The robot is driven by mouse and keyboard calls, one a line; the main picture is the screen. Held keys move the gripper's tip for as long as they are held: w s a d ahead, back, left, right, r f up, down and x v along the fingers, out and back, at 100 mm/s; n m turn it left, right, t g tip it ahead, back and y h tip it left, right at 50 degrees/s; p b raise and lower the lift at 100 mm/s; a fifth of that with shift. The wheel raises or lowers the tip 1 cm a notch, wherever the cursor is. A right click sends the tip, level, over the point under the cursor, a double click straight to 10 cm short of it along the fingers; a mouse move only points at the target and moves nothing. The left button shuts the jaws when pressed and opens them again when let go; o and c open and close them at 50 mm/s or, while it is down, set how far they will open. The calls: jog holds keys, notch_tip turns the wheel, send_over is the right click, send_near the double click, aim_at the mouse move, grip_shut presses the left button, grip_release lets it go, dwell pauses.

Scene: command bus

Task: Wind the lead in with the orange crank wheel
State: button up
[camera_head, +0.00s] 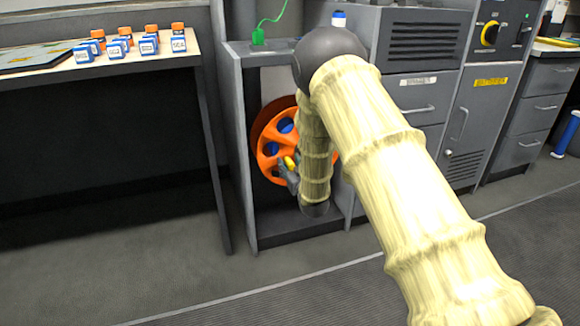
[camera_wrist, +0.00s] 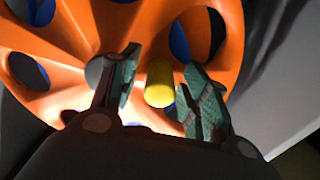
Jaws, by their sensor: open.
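The orange crank wheel (camera_head: 268,153) stands upright in an open grey cabinet bay, with a blue part showing through its holes. In the wrist view the wheel (camera_wrist: 75,50) fills most of the picture. Its yellow handle knob (camera_wrist: 159,84) points out between my two fingers. My gripper (camera_wrist: 160,90) is open around the knob, with a gap to the finger on each side. In the head view my gripper (camera_head: 287,172) is at the wheel's lower part by the yellow knob (camera_head: 290,163). My arm hides the wheel's right side. A green lead (camera_head: 270,18) rises from a green plug (camera_head: 258,37) on the cabinet top.
The bay's grey side walls (camera_head: 236,150) stand close around the wheel. A table (camera_head: 190,55) at left carries several blue-and-orange bottles (camera_head: 149,45) and a board. Grey cabinets (camera_head: 425,95) stand at right. The floor in front is clear.

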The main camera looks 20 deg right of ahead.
aim_at(289, 141)
grip_shut()
jog(key=shift+r+p, duration=0.15)
jog(key=shift+p, duration=0.2)
jog(key=r+m+p, duration=0.1)
jog(key=p, duration=0.1)
jog(key=r+m+p, duration=0.1)
jog(key=m+p, duration=0.1)
jog(key=p, duration=0.1)
jog(key=shift+a, duration=0.3)
jog(key=r+m+p, duration=0.1)
jog(key=m+p, duration=0.2)
jog(key=p, duration=0.1)
jog(key=shift+r+m, duration=0.4)
jog(key=r+m+p, duration=0.1)
jog(key=m+p, duration=0.2)
jog(key=shift+d+r+m, duration=0.15)
jog(key=shift+r+m, duration=0.15)
jog(key=shift+r, duration=0.1)
jog(key=shift+d+r+m+p, duration=0.25)
jog(key=shift+r+m+p, duration=0.15)
jog(key=shift+m, duration=0.5)
jog(key=shift+d+r+m+p, duration=0.2)
jog(key=shift+r+m+p, duration=0.2)
jog(key=shift+m, duration=0.5)
